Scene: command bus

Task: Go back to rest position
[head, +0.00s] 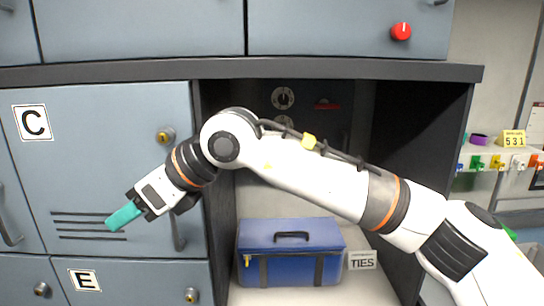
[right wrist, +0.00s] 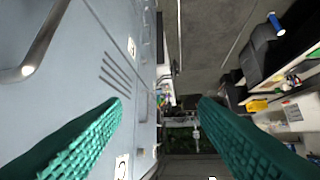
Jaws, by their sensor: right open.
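My right arm reaches across the head view from the lower right toward the left. My right gripper (head: 124,216), with teal fingertips, is in front of the grey locker door marked C (head: 95,150). In the right wrist view the two teal fingers (right wrist: 160,130) stand wide apart with nothing between them. The gripper looks close to the door front, and a metal handle (right wrist: 45,40) shows at the upper left of that view. My left gripper is not in view.
A blue case (head: 290,252) sits in the open compartment beside a TIES label (head: 362,260). A dark shelf edge (head: 240,70) runs above it. A red knob (head: 401,31) is on the upper cabinet. Colored hooks (head: 497,162) and a yellow 531 sign (head: 512,138) are at right.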

